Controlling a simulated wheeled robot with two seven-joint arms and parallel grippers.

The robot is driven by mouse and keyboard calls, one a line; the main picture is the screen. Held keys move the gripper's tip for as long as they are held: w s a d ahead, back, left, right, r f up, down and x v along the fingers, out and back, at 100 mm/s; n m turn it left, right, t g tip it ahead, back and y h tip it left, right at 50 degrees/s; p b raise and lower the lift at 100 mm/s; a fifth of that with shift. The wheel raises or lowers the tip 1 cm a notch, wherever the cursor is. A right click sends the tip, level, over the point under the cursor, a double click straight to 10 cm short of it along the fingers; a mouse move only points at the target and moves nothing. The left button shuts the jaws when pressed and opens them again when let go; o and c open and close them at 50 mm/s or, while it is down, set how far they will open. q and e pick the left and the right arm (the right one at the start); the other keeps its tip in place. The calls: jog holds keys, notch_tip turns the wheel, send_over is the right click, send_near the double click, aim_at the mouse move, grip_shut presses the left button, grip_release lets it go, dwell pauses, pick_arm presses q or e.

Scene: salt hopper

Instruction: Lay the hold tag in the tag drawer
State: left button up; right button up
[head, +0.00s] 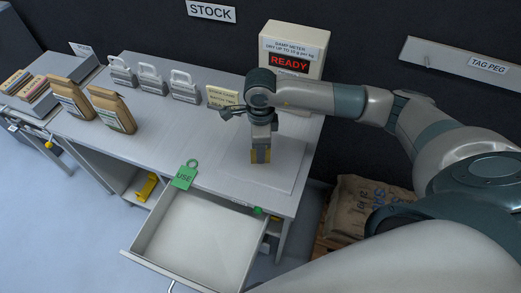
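The open drawer (190,243) below the table front is pale and looks empty inside. A green tag reading "USE" (184,178), with a ring at its top, is at the table's front edge just above the drawer's left back corner. I see no tag marked hold. My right gripper (260,158) points down over the pale square on the table's right part, behind the drawer. My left gripper is out of view.
Brown paper bags (111,110) and several grey handled blocks (151,79) stand on the table's left and back. A meter reading "READY" (291,62) is behind my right arm. A "TAG PEG" board (450,62) is on the wall. Sacks (362,205) lie at right.

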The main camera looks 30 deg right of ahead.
jog(key=shift+f, duration=0.55)
grip_shut()
jog(key=shift+r, duration=0.15)
